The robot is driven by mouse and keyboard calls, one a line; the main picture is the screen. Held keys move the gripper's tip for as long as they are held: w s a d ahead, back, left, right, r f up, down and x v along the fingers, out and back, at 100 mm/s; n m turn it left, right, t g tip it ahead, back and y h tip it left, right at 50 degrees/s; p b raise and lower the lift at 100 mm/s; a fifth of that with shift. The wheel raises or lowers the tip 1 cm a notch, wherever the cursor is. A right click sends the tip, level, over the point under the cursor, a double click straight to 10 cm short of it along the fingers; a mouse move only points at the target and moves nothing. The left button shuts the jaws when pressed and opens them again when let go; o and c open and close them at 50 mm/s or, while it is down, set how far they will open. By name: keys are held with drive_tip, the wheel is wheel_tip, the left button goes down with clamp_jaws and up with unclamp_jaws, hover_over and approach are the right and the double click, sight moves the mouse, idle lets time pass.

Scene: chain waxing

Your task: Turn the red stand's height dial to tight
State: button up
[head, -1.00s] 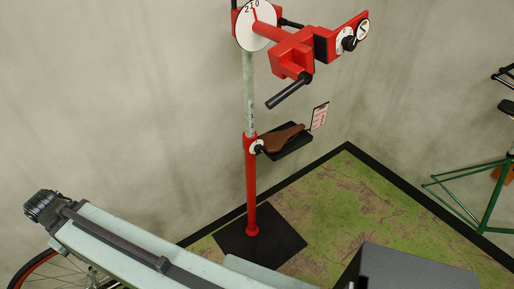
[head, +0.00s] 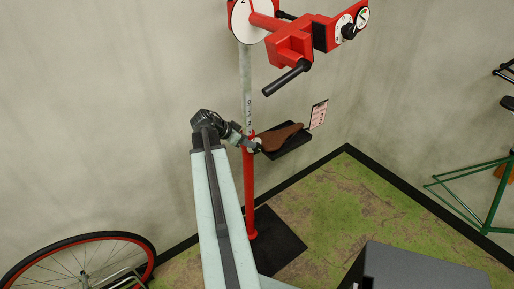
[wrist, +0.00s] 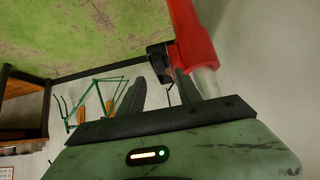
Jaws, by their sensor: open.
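The red stand's post (head: 249,190) rises upright from a black base plate, with a pale tube (head: 245,85) above its red collar. The dial's setting is not readable.
A black tray (head: 298,144) with a brown saddle (head: 280,136) sits right beside the collar. Above are the red clamp head (head: 292,42), its black handle (head: 287,78) and small dials. A red-rimmed wheel (head: 80,265) stands lower left; a green frame (head: 480,190) stands right.

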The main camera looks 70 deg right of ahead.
drive_tip(key=b+x, duration=0.5)
drive_tip(key=x, duration=0.2)
drive_tip(key=shift+w+f, duration=0.1)
drive_tip(key=shift+f, duration=0.15)
drive_tip(key=shift+d, duration=0.1)
clamp_jaws()
